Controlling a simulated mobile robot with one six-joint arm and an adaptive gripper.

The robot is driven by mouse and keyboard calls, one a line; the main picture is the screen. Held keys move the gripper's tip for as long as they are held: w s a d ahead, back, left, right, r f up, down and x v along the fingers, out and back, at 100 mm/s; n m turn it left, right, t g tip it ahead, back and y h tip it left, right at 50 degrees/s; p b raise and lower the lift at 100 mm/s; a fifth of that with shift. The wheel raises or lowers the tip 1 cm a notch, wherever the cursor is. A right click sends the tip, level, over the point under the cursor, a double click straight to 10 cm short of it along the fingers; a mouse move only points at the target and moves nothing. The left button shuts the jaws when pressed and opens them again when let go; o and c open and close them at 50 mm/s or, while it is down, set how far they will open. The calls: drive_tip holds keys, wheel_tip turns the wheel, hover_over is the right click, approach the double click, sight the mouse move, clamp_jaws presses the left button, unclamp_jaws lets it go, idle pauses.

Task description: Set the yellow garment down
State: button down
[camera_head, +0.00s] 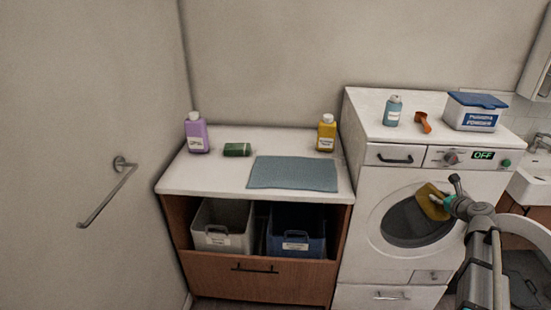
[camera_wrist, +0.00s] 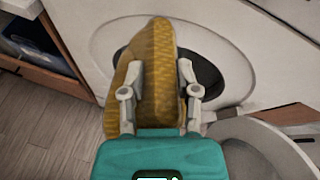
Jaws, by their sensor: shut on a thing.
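The yellow garment (camera_head: 432,203) is a mustard, knit-textured bundle. It is held in front of the washing machine's round door in the head view. In the wrist view the garment (camera_wrist: 150,60) stands up between the two fingers and extends past them. My gripper (camera_head: 446,203) is shut on it, at the right side of the garment in the head view. The gripper also shows in the wrist view (camera_wrist: 158,85), with a finger on each side of the cloth. The garment appears clear of any surface, though part of it is hidden by the fingers.
Grey (camera_head: 222,214) and blue (camera_head: 296,217) bins sit below. The washing machine (camera_head: 385,260) stands right; a towel bar (camera_head: 108,198) projects left.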

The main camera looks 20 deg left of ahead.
drive_tip(key=r+p, duration=0.2)
drive_tip(key=r, duration=0.1)
drive_tip(key=s+r+p, duration=0.1)
drive_tip(key=r+p, duration=0.4)
drive_tip(key=r, duration=0.1)
drive_tip(key=shift+s+d+p, duration=0.1)
drive_tip(key=shift+s+p, duration=0.25)
drive_tip(key=shift+s, duration=0.05)
